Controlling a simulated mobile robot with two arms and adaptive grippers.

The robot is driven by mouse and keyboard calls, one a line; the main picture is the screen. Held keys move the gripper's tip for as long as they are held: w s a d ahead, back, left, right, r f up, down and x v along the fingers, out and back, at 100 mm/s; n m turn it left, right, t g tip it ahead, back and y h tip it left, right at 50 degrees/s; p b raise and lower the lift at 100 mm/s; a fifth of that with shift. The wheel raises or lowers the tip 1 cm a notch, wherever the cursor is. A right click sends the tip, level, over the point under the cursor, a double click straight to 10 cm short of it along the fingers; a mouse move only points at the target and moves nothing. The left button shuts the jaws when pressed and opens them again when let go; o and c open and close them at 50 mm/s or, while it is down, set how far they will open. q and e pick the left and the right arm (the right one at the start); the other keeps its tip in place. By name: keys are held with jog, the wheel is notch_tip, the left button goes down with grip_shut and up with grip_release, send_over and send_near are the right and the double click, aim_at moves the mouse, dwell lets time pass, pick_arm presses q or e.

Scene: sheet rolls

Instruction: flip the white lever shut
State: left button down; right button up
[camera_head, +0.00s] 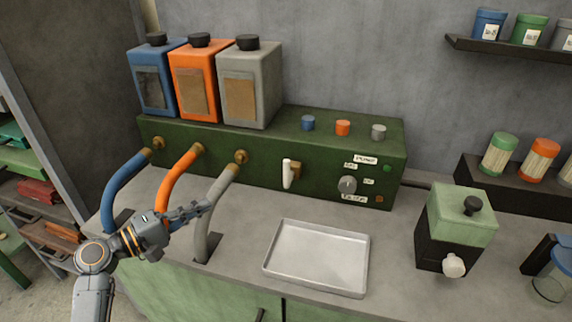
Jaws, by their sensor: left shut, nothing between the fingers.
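The white lever (288,173) is on the front face of the green machine (220,165), on a brass mount right of the grey hose. It hangs roughly upright. My left gripper (207,208) is shut and empty, in front of the grey hose, left of and lower in the picture than the lever, and apart from it. My right gripper is not in view.
Blue, orange and grey hoses (218,200) curve down into the counter around my left gripper. A metal tray (318,258) lies on the counter below the lever. A dial (347,185) is right of the lever. A green and black box (455,230) stands at the right.

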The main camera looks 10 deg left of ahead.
pick_arm(q)
jog(key=p, duration=0.4)
send_near(289, 169)
jog(key=w, duration=0.5)
jog(key=shift+w+d+f, duration=0.15)
jog(key=shift+w+d, duration=0.5)
jog(key=shift+d, duration=0.15)
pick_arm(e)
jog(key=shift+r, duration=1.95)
pick_arm(q)
jog(key=shift+w, duration=0.15)
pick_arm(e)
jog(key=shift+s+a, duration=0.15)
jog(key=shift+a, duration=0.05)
pick_arm(q)
jog(key=shift+d+r+m+g+y+b, duration=0.2)
jog(key=shift+m+g+y+b, duration=0.1)
jog(key=shift+m+y, duration=0.15)
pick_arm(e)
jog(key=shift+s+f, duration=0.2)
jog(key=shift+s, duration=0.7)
